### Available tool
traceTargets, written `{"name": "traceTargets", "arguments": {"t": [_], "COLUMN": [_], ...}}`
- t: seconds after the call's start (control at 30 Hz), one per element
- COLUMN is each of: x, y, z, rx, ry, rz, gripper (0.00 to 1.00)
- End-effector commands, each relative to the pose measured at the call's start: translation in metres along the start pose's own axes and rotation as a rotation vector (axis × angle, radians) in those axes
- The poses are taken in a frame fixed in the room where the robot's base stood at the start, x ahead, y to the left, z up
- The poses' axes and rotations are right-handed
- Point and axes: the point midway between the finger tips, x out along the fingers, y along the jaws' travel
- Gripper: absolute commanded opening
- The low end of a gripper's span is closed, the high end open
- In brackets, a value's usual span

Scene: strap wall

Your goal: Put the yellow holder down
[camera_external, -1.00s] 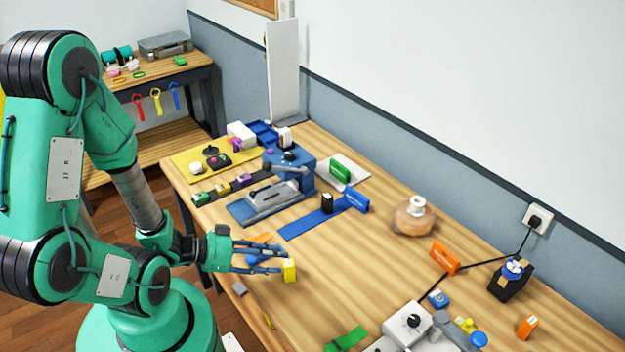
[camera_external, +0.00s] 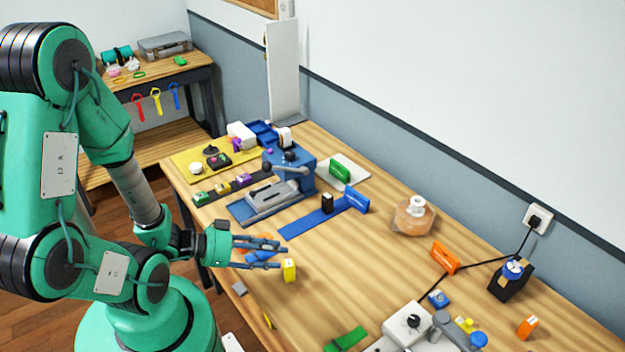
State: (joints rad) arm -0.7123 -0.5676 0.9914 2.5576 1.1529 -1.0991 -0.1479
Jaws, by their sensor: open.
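The yellow holder (camera_external: 289,270) is a small upright yellow block on the near left part of the wooden table. My gripper (camera_external: 283,257) is open, its fingers level and pointing right. The fingertips are at the holder's left side and upper edge in this view. The holder does not appear enclosed between the fingers. Whether a fingertip still touches it cannot be told.
Blue and orange pieces (camera_external: 262,254) lie behind and under my fingers. A blue strap (camera_external: 313,222) and a blue press (camera_external: 290,170) are farther back. A green strap (camera_external: 346,339) lies in front. Bare table (camera_external: 340,285) lies right of the holder.

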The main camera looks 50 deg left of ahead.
Motion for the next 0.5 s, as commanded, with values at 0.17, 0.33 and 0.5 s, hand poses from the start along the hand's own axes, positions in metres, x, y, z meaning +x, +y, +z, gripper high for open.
{"name": "traceTargets", "arguments": {"t": [0.17,0.33,0.5], "x": [0.004,0.005,-0.003], "y": [-0.026,-0.072,-0.123], "z": [-0.005,-0.02,-0.052], "rx": [0.045,0.108,0.144], "ry": [-0.054,-0.154,-0.262], "rz": [-0.052,-0.159,-0.296], "gripper": [0.42,0.42,0.42]}}
